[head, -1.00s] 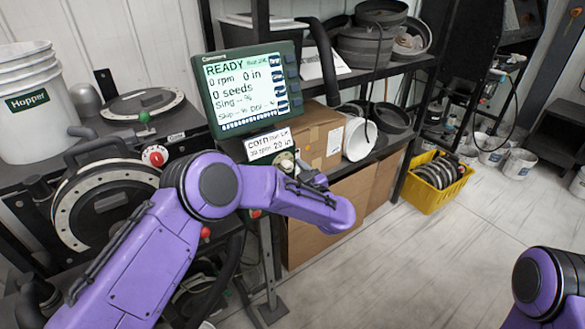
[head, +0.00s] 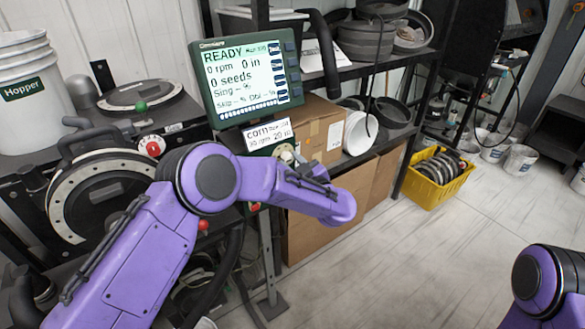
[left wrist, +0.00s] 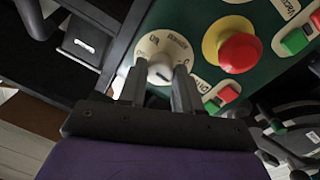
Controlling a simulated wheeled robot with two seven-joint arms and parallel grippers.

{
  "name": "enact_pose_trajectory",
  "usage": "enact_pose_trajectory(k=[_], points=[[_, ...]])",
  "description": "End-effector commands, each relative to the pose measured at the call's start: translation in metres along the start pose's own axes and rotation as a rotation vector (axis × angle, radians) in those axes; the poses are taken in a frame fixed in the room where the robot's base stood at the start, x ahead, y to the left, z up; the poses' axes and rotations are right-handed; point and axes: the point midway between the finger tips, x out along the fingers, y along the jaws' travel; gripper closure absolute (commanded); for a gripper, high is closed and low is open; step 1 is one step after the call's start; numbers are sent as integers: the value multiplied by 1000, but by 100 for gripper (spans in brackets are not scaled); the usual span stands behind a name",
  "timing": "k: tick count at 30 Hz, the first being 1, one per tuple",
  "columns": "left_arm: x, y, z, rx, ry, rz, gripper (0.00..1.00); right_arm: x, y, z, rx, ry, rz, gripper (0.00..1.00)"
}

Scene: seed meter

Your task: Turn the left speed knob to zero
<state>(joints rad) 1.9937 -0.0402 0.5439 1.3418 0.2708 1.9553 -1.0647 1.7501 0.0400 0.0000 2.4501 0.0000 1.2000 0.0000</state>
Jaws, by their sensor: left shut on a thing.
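The speed knob (left wrist: 158,73) is a grey-white knob on a cream dial plate, set in a green panel in the left wrist view. My left gripper (left wrist: 158,84) reaches up to it with one finger on each side and is shut on the knob. The lettering around the dial is partly hidden and too small to read surely. In the head view the dial (head: 285,153) shows below the monitor, partly behind my left arm, and the gripper's fingers are hard to make out there. Only a link of my right arm shows at lower right; its gripper is out of view.
A red mushroom button (left wrist: 240,52) on a yellow ring sits right of the knob, with green buttons (left wrist: 295,41) beyond. The monitor (head: 252,82) reads READY and 0 rpm. Seed-meter machinery (head: 95,195) stands left. A yellow crate (head: 440,181) stands on open floor at right.

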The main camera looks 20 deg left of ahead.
Motion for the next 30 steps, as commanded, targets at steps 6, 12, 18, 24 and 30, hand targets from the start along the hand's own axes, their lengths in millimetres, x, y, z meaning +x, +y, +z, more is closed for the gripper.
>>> enact_pose_trajectory(k=[6,12,18,24,30], points=[[0,-1,5,-196,17,7,97,26,-2,11,0,0,0,100],[0,-1,5,-372,30,10,97,45,-4,19,0,0,0,100],[0,-1,5,-518,41,11,97,61,-6,25,0,0,0,100],[0,0,3,-619,49,12,97,71,-6,29,0,0,0,100],[0,0,2,-673,52,13,97,76,-7,31,0,0,0,100]])
